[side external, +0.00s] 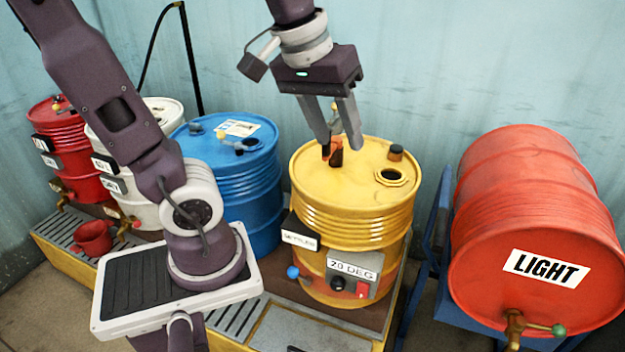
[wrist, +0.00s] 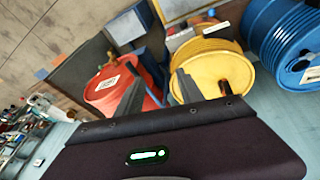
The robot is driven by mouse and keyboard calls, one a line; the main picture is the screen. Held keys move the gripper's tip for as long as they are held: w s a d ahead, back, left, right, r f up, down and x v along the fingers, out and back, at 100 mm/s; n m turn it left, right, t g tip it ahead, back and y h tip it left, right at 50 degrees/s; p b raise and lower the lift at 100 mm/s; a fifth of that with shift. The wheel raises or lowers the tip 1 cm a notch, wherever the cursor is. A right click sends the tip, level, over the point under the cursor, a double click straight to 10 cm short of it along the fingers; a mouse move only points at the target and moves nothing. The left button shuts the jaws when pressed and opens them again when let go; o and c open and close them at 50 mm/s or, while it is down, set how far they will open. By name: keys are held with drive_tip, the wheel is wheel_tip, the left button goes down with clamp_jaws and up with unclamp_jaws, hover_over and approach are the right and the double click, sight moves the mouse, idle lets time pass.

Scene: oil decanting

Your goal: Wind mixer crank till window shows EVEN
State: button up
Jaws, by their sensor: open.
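The yellow drum (side external: 345,215) stands upright; it also shows in the wrist view (wrist: 207,62). My gripper (side external: 339,150) is open above its lid, pointing down. Around the fingertips is a small orange-brown part (side external: 337,157) on the lid, partly hidden; I cannot tell whether it belongs to a crank or whether the fingers touch it. The drum's front bears a dark box with a small white window (side external: 300,240), its word too small to read surely, and a panel reading "20 DEG" (side external: 352,269). In the wrist view my gripper (wrist: 160,72) has its fingers apart.
The blue drum (side external: 250,200) stands left of the yellow one, with a lever-like fitting (side external: 243,147) on top. White and red drums (side external: 75,155) stand farther left near a red mug (side external: 92,238). A red "LIGHT" drum (side external: 530,215) lies in a blue cradle at right.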

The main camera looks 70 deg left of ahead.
drive_tip(key=w+a+f+n+g+y, duration=0.1)
drive_tip(key=w+a+f+n, duration=0.25)
drive_tip(key=a, duration=0.25)
drive_tip(key=w+a+f+n+g, duration=0.2)
drive_tip(key=w+a+n, duration=0.2)
drive_tip(key=a+n, duration=0.15)
drive_tip(key=w+a+f+n+g+y, duration=0.1)
drive_tip(key=w+a+f+n, duration=0.1)
drive_tip(key=w+a+n, duration=0.3)
drive_tip(key=a+f+n, duration=0.1)
drive_tip(key=a+f, duration=0.2)
drive_tip(key=a, duration=0.1)
drive_tip(key=s+a+f+n+g+y, duration=0.1)
drive_tip(key=a+f, duration=0.3)
drive_tip(key=a+f+n+g, duration=0.1)
drive_tip(key=a+f, duration=0.3)
drive_tip(key=shift+s+f+y, duration=0.15)
drive_tip(key=shift+s+y, duration=0.15)
drive_tip(key=shift+y, duration=0.1)
drive_tip(key=shift+a+f, duration=0.1)
drive_tip(key=shift+f, duration=0.25)
drive_tip(key=shift+c, duration=0.5)
clamp_jaws()
drive_tip(key=shift+r, duration=0.1)
